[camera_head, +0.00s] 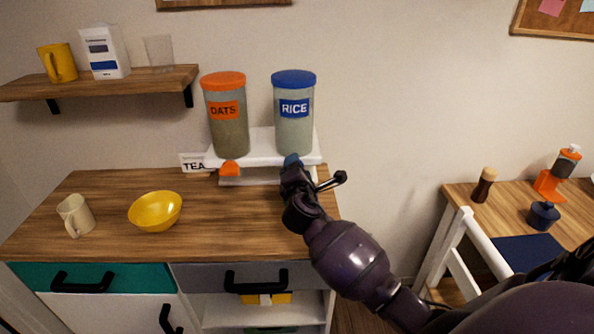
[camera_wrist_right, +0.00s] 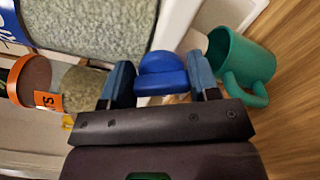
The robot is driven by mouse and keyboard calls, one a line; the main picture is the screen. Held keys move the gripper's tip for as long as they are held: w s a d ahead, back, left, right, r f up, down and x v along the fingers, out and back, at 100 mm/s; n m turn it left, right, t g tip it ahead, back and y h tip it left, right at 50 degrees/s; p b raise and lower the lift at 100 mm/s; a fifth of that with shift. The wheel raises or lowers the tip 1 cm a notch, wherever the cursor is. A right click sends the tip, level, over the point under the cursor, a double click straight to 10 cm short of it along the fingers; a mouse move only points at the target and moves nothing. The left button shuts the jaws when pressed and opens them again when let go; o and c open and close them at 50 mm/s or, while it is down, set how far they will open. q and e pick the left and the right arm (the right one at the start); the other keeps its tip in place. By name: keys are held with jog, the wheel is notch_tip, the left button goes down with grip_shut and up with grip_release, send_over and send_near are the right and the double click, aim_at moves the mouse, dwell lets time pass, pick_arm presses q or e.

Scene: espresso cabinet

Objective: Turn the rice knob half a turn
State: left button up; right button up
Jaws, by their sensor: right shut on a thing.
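The rice dispenser (camera_head: 294,125) is a clear canister with a blue lid and a RICE label, standing on a white stand. Its blue knob (camera_wrist_right: 163,75) is at the bottom front; in the head view only a bit of blue shows behind my gripper. My right gripper (camera_head: 292,168) reaches up to it from the front. In the right wrist view, the fingers of my right gripper (camera_wrist_right: 162,83) stand on either side of the knob and are shut on it. The knob's ridge lies roughly crosswise between the fingers. My left gripper is not in view.
The oats dispenser (camera_head: 228,130) with its orange knob (camera_head: 230,168) stands to the left. A green mug (camera_wrist_right: 240,58) is close beside the right finger. A yellow bowl (camera_head: 155,211) and a cream mug (camera_head: 76,215) stand on the counter. The counter's middle is clear.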

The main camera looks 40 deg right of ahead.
jog(key=m, duration=0.3)
jog(key=m+b, duration=0.1)
jog(key=m, duration=0.1)
jog(key=shift+f+m, duration=0.3)
jog(key=shift+m, duration=0.6)
jog(key=o, duration=0.9)
jog(key=shift+r, duration=0.1)
jog(key=shift+s, duration=0.15)
